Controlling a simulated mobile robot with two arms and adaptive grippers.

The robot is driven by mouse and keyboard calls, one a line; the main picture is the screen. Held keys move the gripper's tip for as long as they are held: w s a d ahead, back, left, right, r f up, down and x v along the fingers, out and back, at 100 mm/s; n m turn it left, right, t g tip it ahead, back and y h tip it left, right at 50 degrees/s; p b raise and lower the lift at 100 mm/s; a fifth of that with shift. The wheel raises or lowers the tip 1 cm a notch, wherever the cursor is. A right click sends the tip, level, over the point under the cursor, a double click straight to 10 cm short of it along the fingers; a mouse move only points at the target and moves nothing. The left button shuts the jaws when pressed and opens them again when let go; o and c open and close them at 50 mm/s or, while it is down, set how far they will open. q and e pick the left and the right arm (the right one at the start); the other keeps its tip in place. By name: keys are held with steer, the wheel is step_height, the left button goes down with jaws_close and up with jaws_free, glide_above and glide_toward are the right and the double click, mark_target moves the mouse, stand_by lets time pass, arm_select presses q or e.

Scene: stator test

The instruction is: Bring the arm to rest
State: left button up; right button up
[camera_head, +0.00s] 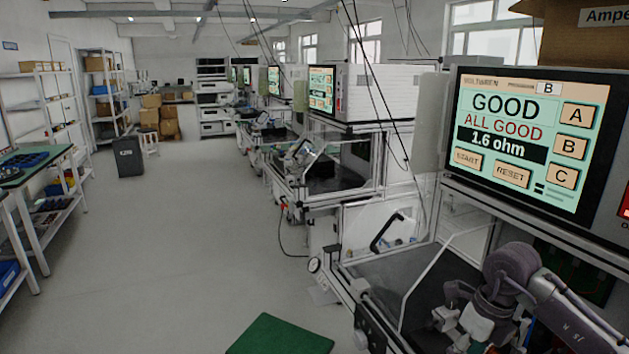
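My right arm (512,268) comes in from the lower right and bends down in front of the near test station. Its gripper (452,318) is low over the dark bed of that station, by the clear guard panel. The gripper is small and dark here, so I cannot tell whether its fingers are open or shut, or whether they touch anything. My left arm and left gripper are out of view. The near station's screen (528,135) reads "GOOD", "ALL GOOD" and "1.6 ohm", with START, RESET, A, B and C buttons.
The near station's metal frame (425,215) and a black handle (388,232) stand close to the arm. More stations line the right side. A green flat surface (282,336) is at the bottom. Shelves (45,215) and a dark bin (128,158) stand left. The floor between is clear.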

steer(key=s+a+r+t+y, duration=0.15)
steer(key=a+y, duration=0.75)
steer(key=a, duration=1)
steer(key=s+a+r+m+t+y, duration=0.1)
steer(key=a+r+m+t+y, duration=0.6)
steer(key=r, duration=0.4)
steer(key=w+d+f+m+t+h, duration=0.25)
steer(key=d+m+t+h, duration=1)
steer(key=m, duration=0.75)
steer(key=s+d+f+m+g+h, duration=0.45)
steer(key=d+f+m+h, duration=0.2)
steer(key=f, duration=0.35)
steer(key=s+f+m+g+y, duration=0.1)
steer(key=s+f+m+g, duration=0.2)
steer(key=s+f+g, duration=0.65)
steer(key=s+f+m+g, duration=0.35)
steer(key=s+f, duration=0.35)
steer(key=s, duration=0.5)
steer(key=s+f+n+g, duration=0.1)
steer(key=s+f+g, duration=0.15)
steer(key=f, duration=2.65)
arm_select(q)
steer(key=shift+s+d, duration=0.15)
arm_select(e)
steer(key=s+d+f, duration=0.2)
steer(key=s+f, duration=1.1)
steer(key=s, duration=0.3)
steer(key=shift+d, duration=0.4)
